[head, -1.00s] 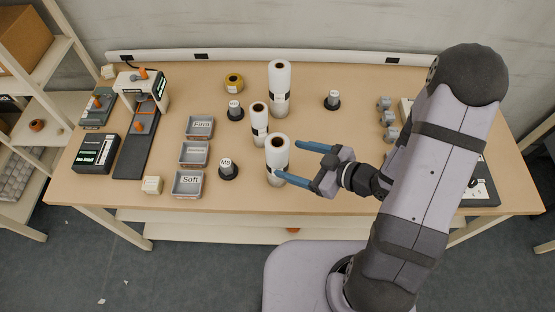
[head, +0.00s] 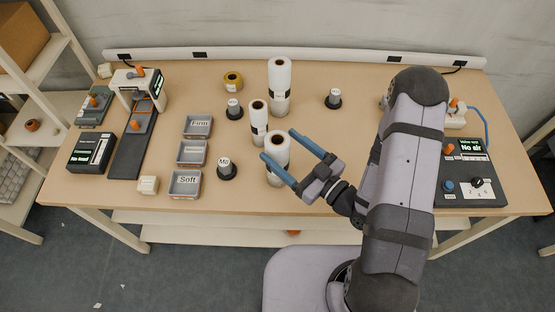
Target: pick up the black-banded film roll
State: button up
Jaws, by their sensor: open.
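Three white film rolls with dark cores stand upright on the table in the head view: a tall one at the back (head: 279,75), a slimmer one in the middle (head: 257,121) and one in front (head: 276,153). Each shows a dark mark on its side; the back roll's looks widest, but I cannot tell for sure which one is the black-banded roll. My gripper (head: 279,144) is open, its two blue fingers pointing up and left. In the picture the fingers lie on either side of the front roll, the left finger crossing in front of its lower part. Contact cannot be told.
Three grey trays (head: 185,196) stand left of the rolls. Dark-based weights (head: 227,170) stand near them, another (head: 333,99) at the back right. A control panel (head: 470,172) is at the right, a machine (head: 137,95) at the left.

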aim_at(267, 136)
jog(key=shift+w+a, duration=0.3)
jog(key=shift+a, duration=0.05)
jog(key=p+x, duration=0.3)
jog(key=shift+w+a+r, duration=0.1)
jog(key=shift+a+r, duration=0.15)
jog(key=shift+a, duration=0.15)
jog(key=shift+w+a+f, duration=0.15)
jog(key=shift+w+a, duration=0.35)
jog(key=shift+w, duration=0.05)
grip_shut()
